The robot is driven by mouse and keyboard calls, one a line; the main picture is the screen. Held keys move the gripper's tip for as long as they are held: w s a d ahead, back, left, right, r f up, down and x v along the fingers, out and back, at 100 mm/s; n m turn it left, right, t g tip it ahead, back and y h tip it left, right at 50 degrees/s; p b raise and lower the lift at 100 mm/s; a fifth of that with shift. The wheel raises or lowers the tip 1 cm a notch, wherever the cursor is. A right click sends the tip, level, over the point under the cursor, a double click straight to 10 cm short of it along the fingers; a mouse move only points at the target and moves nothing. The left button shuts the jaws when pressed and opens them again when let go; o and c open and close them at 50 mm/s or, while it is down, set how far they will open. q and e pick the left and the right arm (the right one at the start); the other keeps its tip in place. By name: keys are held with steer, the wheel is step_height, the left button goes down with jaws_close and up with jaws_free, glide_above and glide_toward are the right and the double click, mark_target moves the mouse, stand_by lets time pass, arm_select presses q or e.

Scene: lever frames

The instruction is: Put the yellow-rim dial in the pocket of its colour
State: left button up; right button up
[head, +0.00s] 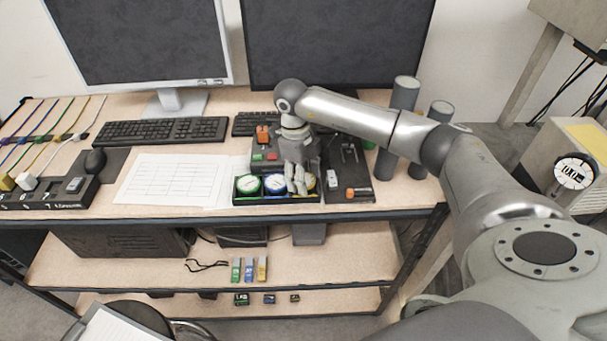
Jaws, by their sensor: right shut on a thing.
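A dark tray (236,200) lies near the front edge of the desk. A green-rim dial (248,184) sits at its left and a blue-rim dial (274,184) sits in its middle. My right gripper (301,187) points down over the right part of the tray and is shut on the yellow-rim dial (310,184), which is mostly hidden by the fingers. I cannot tell whether the dial touches the tray. The pocket under it is hidden too. My left gripper is not in view.
A box with levers and a red button (271,156) stands right behind the tray. A dark panel (349,180) with switches is to its right. Grey cylinders (402,118) stand farther right. Paper sheets (170,181) lie left, with a keyboard (160,131) behind.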

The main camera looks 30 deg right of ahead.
steer(key=shift+f, duration=0.2)
steer(key=o, duration=1.2)
steer(key=shift+r, duration=0.1)
steer(key=shift+c, duration=0.2)
steer(key=shift+r, duration=0.3)
step_height(320, 180, up, 12)
steer(key=w+b, duration=0.1)
steer(key=b, duration=0.2)
steer(key=shift+a+f, duration=0.15)
steer(key=shift+a, duration=0.15)
steer(key=shift+w, duration=0.15)
